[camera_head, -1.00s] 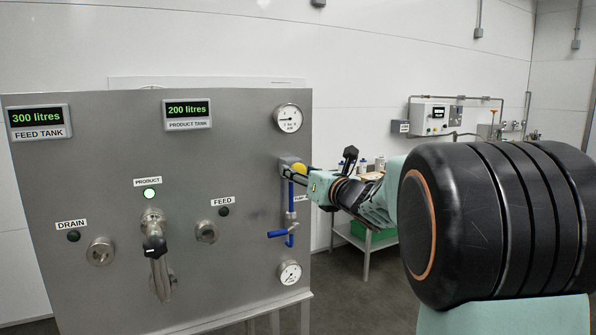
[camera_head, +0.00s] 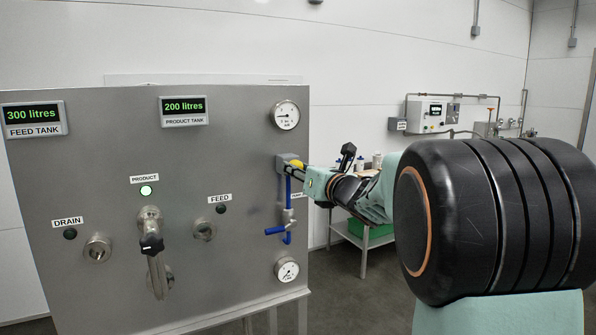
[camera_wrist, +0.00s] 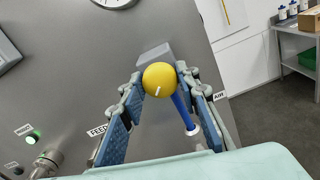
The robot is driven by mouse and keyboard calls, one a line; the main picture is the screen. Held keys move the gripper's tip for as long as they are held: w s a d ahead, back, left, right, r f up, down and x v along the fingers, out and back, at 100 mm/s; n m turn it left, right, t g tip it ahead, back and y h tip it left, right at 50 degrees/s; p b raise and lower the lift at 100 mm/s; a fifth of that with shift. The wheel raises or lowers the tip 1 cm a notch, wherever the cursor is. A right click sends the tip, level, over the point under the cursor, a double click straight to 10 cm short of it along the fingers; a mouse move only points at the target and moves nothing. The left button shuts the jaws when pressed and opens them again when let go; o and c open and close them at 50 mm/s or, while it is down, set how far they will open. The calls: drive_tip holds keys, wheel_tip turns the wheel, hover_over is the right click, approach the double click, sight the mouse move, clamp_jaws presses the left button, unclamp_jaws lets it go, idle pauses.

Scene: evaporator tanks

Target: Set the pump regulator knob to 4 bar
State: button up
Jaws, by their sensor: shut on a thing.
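The regulator knob (camera_wrist: 159,79) is a yellow ball-like cap with a white mark, on a grey block with a blue pipe (camera_wrist: 183,112) below it. It also shows in the head view (camera_head: 297,164), partly covered by my gripper. My gripper (camera_wrist: 158,83) is shut on the knob, with one finger at each side of it. In the head view my gripper (camera_head: 296,170) reaches the panel from the right. An upper gauge (camera_head: 286,115) sits above the knob and a lower gauge (camera_head: 287,270) below it. Their readings are too small to tell.
The steel panel (camera_head: 110,180) carries the feed tank display (camera_head: 33,118), the product tank display (camera_head: 184,110) and a black-handled valve (camera_head: 152,244) under a lit PRODUCT lamp (camera_head: 146,190). A blue-handled valve (camera_head: 284,231) hangs below the knob. A table (camera_head: 362,243) stands behind my arm.

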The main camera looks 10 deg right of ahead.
drive_tip(key=m+p, duration=0.5)
drive_tip(key=m, duration=2.1)
drive_tip(key=shift+f+m, duration=0.1)
drive_tip(key=shift+m, duration=0.3)
idle(0.3)
drive_tip(key=o, duration=1.2)
drive_tip(key=shift+c, duration=0.2)
drive_tip(key=shift+s+d, duration=0.1)
